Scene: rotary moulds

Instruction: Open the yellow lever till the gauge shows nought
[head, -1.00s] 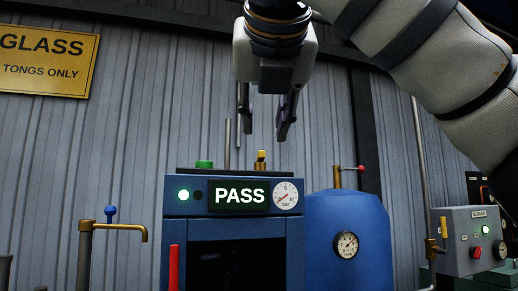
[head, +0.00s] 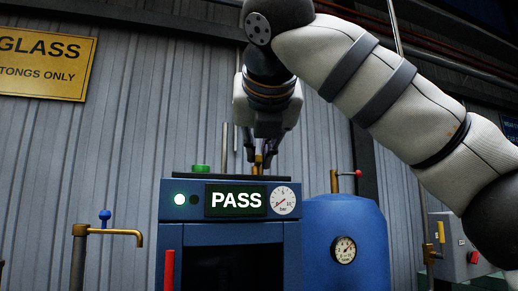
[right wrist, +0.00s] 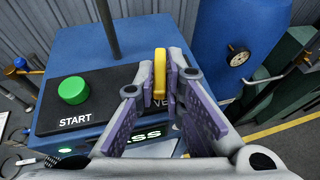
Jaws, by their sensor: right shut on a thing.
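The yellow lever (head: 259,165) stands on top of the blue machine (head: 172,228), behind the PASS display. My right gripper (head: 261,156) reaches down to it from above. In the right wrist view the lever (right wrist: 160,68) stands between the purple-padded fingers (right wrist: 160,88), which are shut on it. A round white gauge (head: 284,201) marked bar sits on the machine front, right of the display. Its thin needle seems to point to the lower left; the exact reading is too small to tell. My left gripper is not in view.
A green START button (right wrist: 73,90) is left of the lever on the black top panel, near an upright rod (right wrist: 109,28). A blue tank (head: 345,222) with its own gauge (head: 343,250) and red-tipped valve stands to the right. A brass tap (head: 120,232) stands left.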

